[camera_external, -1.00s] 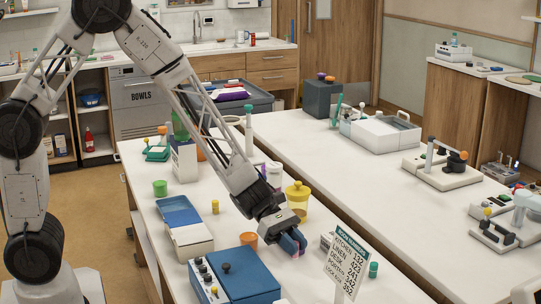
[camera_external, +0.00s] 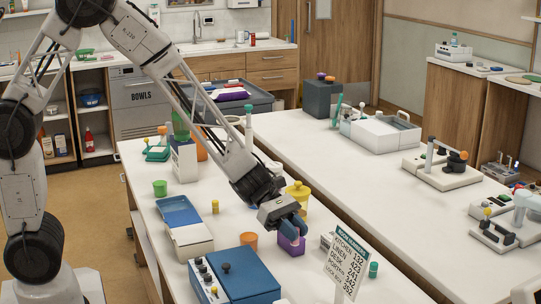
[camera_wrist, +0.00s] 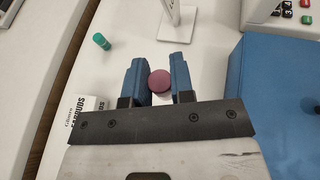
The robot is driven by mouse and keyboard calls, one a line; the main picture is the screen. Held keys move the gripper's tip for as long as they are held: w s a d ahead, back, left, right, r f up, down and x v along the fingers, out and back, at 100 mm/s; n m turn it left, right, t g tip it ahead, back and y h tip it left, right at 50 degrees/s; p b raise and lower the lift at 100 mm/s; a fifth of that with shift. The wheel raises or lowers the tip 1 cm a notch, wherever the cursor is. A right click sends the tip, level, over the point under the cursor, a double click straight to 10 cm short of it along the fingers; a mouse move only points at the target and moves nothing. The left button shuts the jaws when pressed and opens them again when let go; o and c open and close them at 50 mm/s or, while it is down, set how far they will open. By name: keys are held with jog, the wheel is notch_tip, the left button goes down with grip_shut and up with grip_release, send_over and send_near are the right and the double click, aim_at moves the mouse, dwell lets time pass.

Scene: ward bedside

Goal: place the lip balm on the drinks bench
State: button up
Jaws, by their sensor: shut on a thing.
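In the external view a purple piece (camera_external: 291,246) shows at and below the fingertips. I cannot tell how far it is above the tabletop. No label shows which surface is the drinks bench.
An earbuds box (camera_wrist: 84,108) and a teal-green cylinder (camera_wrist: 102,41) are close by. The long white bench (camera_external: 300,150) behind has free room.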

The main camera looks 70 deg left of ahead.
jog(key=shift+w, duration=0.1)
jog(key=w+a+r+n+t+y, duration=0.1)
jog(key=w+a, duration=0.5)
jog(key=w, duration=0.6)
jog(key=w+a+r+n+t+y, duration=0.1)
jog(key=w+a+r+n+t, duration=0.1)
jog(key=w+a, duration=0.5)
jog(key=w+a+r+n+t+y, duration=0.1)
jog(key=w+a+n+t, duration=0.2)
jog(key=w+a, duration=0.4)
jog(key=w, duration=0.9)
jog(key=shift+w+r+y, duration=0.15)
jog(key=shift+w+y, duration=0.15)
jog(key=shift+w, duration=0.1)
jog(key=shift+f, duration=3.15)
jog(key=shift+f, duration=0.1)
jog(key=shift+f, duration=1.75)
jog(key=shift+f, duration=0.1)
